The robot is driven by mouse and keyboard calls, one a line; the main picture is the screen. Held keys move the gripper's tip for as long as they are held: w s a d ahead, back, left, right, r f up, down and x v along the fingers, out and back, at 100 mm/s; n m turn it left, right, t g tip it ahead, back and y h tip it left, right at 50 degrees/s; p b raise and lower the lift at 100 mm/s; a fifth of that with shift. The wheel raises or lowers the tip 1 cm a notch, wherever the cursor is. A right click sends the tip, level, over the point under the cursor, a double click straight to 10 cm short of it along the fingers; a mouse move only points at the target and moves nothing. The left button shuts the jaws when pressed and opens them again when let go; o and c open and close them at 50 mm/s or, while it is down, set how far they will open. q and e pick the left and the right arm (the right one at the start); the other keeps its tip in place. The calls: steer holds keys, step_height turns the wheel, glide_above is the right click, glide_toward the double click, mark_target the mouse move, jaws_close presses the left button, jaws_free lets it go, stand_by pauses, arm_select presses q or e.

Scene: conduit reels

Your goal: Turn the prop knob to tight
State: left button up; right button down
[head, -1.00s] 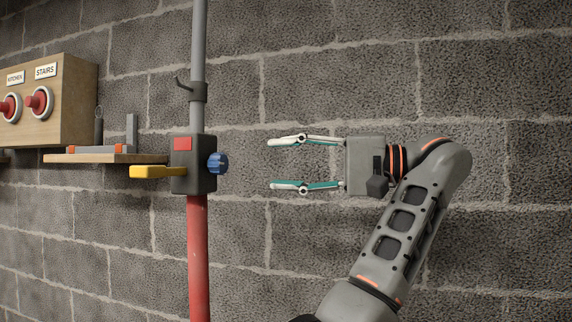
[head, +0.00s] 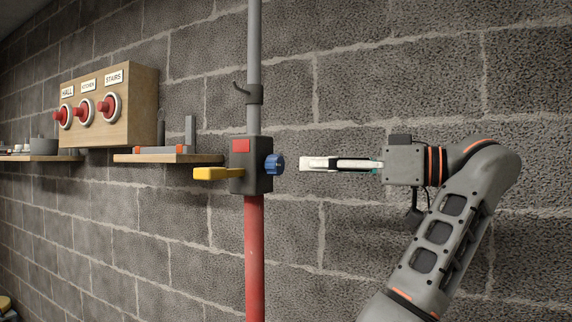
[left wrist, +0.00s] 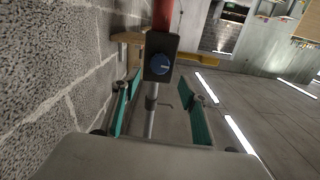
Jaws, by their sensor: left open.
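The blue prop knob (head: 275,165) sticks out from the right side of a dark clamp box (head: 240,180) on an upright prop, grey tube above and red tube below. A yellow lever (head: 217,173) sticks out of the box's left side. My left gripper (head: 305,164) is right of the knob, pointing at it with a small gap. Its fingers are seen edge-on there. In the left wrist view the gripper (left wrist: 160,82) is open, with the knob (left wrist: 159,64) seen ahead between its teal fingers. My right gripper is not in view.
A wooden shelf (head: 140,158) with an orange and grey level-like tool (head: 180,149) is left of the prop. A wooden panel with red buttons (head: 140,95) hangs farther left. A rough block wall (head: 400,95) runs close behind the gripper.

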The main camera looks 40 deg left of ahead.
mark_target(281, 165)
arm_select(q)
steer(key=a, duration=0.2)
steer(key=s+a, duration=0.1)
steer(key=a, duration=0.4)
steer(key=shift+s+a+p, duration=0.2)
steer(key=shift+a+p, duration=0.1)
steer(key=shift+p, duration=0.1)
steer(key=c, duration=1.1)
